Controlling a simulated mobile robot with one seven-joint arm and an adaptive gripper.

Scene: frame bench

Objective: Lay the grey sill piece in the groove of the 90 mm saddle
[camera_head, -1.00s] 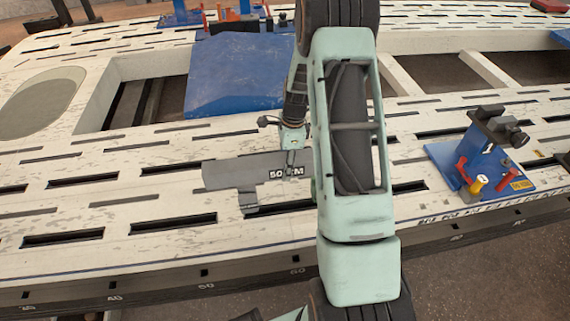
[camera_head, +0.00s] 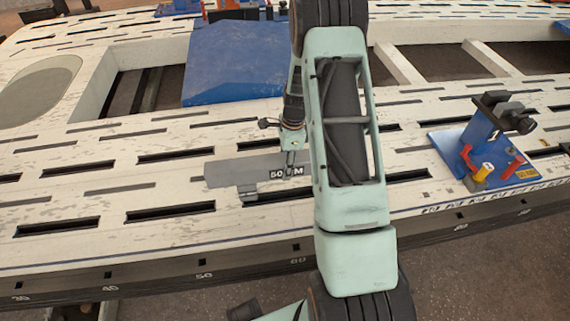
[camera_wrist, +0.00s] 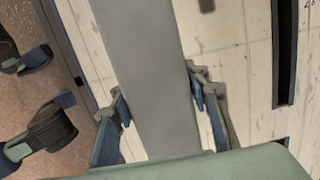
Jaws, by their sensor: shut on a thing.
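The grey sill piece is a long flat bar (camera_head: 235,169) that shows left of my arm in the head view. A black label starting with "50" sits on it near my gripper (camera_head: 290,157). In the wrist view the bar (camera_wrist: 150,70) runs lengthwise between my two fingers (camera_wrist: 160,105), and my gripper is shut on it. The bar is above the slotted bench top; its height is unclear. My arm hides its right end. A blue stand (camera_head: 485,145) with a black top and a yellow label is at the right; the label is too small to read, so I cannot confirm the 90 mm saddle.
The pale slotted bench (camera_head: 100,165) has numbers along its front edge. Red and yellow knobs (camera_head: 482,172) stand on the blue stand's base. A sloped blue block (camera_head: 235,70) lies behind my gripper, beside large openings. Bare bench lies between my arm and the stand.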

